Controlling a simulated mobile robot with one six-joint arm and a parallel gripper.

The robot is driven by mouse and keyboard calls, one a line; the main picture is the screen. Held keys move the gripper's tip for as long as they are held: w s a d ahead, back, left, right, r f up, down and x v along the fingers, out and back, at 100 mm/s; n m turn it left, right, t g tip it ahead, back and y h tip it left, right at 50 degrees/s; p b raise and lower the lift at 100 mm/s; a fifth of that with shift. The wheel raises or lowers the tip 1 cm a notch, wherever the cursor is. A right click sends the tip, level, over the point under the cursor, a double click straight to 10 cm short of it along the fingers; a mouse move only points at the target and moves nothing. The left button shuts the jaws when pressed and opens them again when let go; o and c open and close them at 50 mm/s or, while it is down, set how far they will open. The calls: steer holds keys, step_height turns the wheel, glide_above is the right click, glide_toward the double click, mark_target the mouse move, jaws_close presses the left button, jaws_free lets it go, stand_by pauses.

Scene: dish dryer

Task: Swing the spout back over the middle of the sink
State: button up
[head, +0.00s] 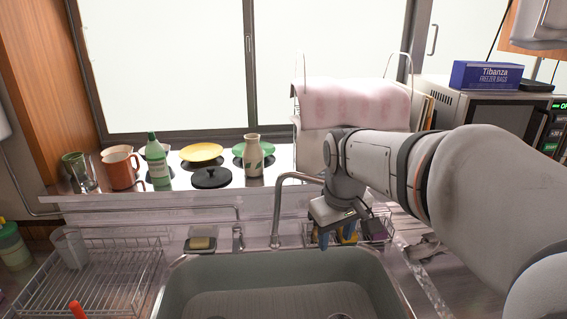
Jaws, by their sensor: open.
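The metal spout (281,205) rises from the counter behind the sink, then bends to the right. Its far end is hidden behind my wrist, so I cannot tell whether my gripper touches it. The sink (250,256) is a grey-green basin at the bottom middle of the head view. My gripper (338,239) points down just right of the spout's upright part, above the sink's back right edge. It is open, with nothing seen between its fingers.
A wire rack holding small items (377,230) sits just behind my gripper. A soap dish (201,245) lies left of the spout. A wire dish rack (90,280) stands left of the sink. A bottle (253,158) and plates (201,152) line the back ledge.

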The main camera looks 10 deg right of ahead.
steer(key=w+r+n+p, duration=0.35)
steer(key=w+r, duration=0.25)
steer(key=w, duration=0.8)
steer(key=n, duration=0.4)
glide_toward(309, 176)
steer(key=f, duration=0.1)
steer(key=shift+g+h, duration=0.3)
steer(key=shift+h, duration=0.1)
steer(key=f, duration=0.2)
steer(key=w+f+p, duration=0.1)
steer(key=f, duration=0.2)
steer(key=w+f, duration=0.1)
steer(key=f, duration=0.1)
steer(key=shift+d+f, duration=0.15)
steer(key=shift+f, duration=0.25)
jaws_close()
